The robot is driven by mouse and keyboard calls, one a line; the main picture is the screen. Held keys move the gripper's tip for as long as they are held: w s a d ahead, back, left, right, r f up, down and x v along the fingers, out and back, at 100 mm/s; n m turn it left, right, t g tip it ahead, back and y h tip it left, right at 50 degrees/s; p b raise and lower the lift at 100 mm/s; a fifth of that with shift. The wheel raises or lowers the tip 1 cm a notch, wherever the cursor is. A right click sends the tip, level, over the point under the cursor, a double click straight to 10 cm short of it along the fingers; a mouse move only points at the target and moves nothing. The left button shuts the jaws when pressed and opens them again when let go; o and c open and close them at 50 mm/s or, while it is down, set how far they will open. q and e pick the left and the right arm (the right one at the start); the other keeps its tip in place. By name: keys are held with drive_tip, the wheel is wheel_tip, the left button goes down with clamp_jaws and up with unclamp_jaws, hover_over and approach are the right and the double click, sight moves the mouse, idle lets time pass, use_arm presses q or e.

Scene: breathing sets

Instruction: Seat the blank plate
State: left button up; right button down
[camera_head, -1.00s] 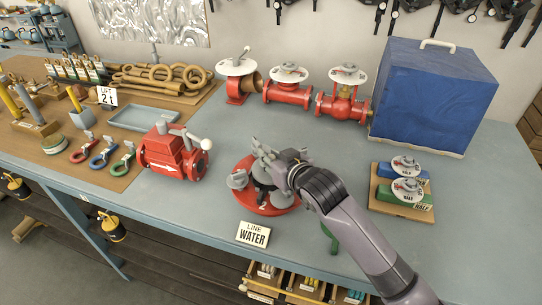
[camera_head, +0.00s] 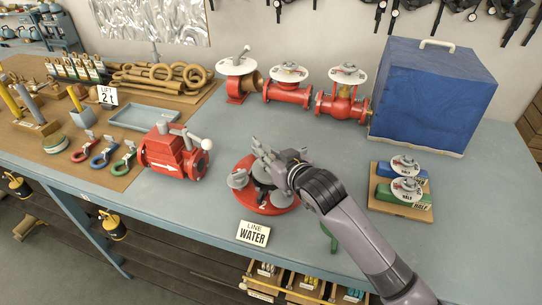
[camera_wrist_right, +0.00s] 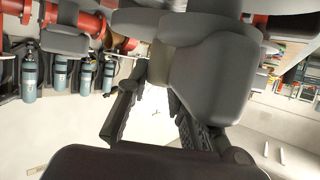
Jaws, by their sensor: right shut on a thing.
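My right gripper (camera_head: 262,158) comes in from the lower right and is over a red round fitting (camera_head: 276,207) with grey parts. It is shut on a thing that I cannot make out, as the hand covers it. I cannot tell whether this is the blank plate. A grey round piece (camera_head: 238,179) stands at the fitting's left side. In the right wrist view two dark fingers (camera_wrist_right: 158,122) show below large grey surfaces. My left gripper is not in view.
A "LINE WATER" sign (camera_head: 253,233) stands in front of the fitting. A red valve body (camera_head: 172,155) is to the left. Red fittings with white discs (camera_head: 287,92) and a blue box (camera_head: 433,95) stand behind. A wooden board (camera_head: 401,208) with valves lies right.

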drive_tip(key=shift+f+b, duration=0.5)
drive_tip(key=shift+f, duration=0.5)
drive_tip(key=shift+r+p, duration=0.7)
drive_tip(key=shift+p, duration=0.25)
drive_tip(key=shift+p, duration=0.35)
drive_tip(key=shift+p, duration=0.7)
idle(1.1)
drive_tip(key=shift+f+b, duration=0.3)
drive_tip(key=shift+f, duration=0.35)
